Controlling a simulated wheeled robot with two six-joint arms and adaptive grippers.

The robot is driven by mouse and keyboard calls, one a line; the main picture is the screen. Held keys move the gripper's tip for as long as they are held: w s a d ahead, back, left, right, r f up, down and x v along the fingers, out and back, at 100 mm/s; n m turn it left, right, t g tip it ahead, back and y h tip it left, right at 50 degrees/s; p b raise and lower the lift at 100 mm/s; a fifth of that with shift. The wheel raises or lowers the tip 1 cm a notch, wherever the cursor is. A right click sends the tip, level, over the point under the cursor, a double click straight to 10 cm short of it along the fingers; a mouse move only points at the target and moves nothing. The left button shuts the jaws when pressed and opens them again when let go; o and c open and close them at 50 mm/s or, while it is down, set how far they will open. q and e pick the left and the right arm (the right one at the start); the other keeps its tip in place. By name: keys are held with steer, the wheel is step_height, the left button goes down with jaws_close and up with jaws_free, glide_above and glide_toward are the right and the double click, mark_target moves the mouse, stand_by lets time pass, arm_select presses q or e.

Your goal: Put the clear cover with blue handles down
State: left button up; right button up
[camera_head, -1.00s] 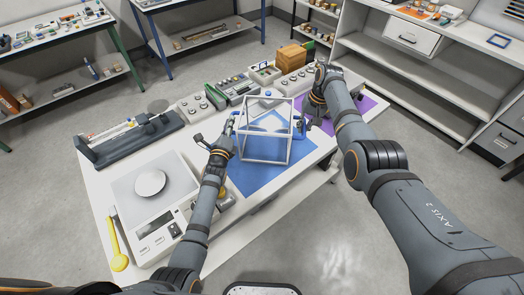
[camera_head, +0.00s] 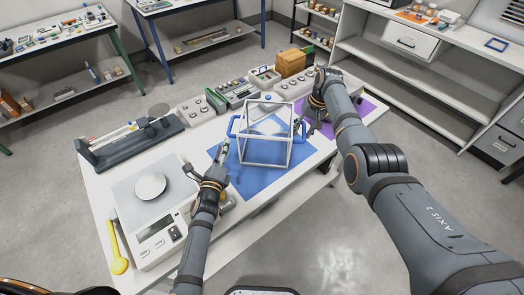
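The clear cover (camera_head: 266,163) is a box with white edges and a blue handle (camera_head: 233,126) on its left side. It stands upright on the blue mat (camera_head: 225,148) in the middle of the table. My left gripper (camera_head: 205,166) is open and empty, to the left of the cover and apart from it. My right gripper (camera_head: 310,129) is at the cover's right side, near the right handle. The arm and wrist partly hide that handle, and whether the fingers touch it is too small to tell.
A scale with a round pan (camera_head: 150,187) is at the left. A yellow spoon (camera_head: 117,252) lies along the table's left edge. A grey rack (camera_head: 136,142), control boxes (camera_head: 202,107) and a brown box (camera_head: 291,62) line the back. A purple mat (camera_head: 366,106) lies at the right.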

arm_select(q)
steer(key=shift+s, duration=0.85)
arm_select(e)
step_height(320, 180, up, 12)
steer(key=d, duration=0.2)
steer(key=shift+d+f, duration=0.15)
steer(key=shift+d, duration=0.05)
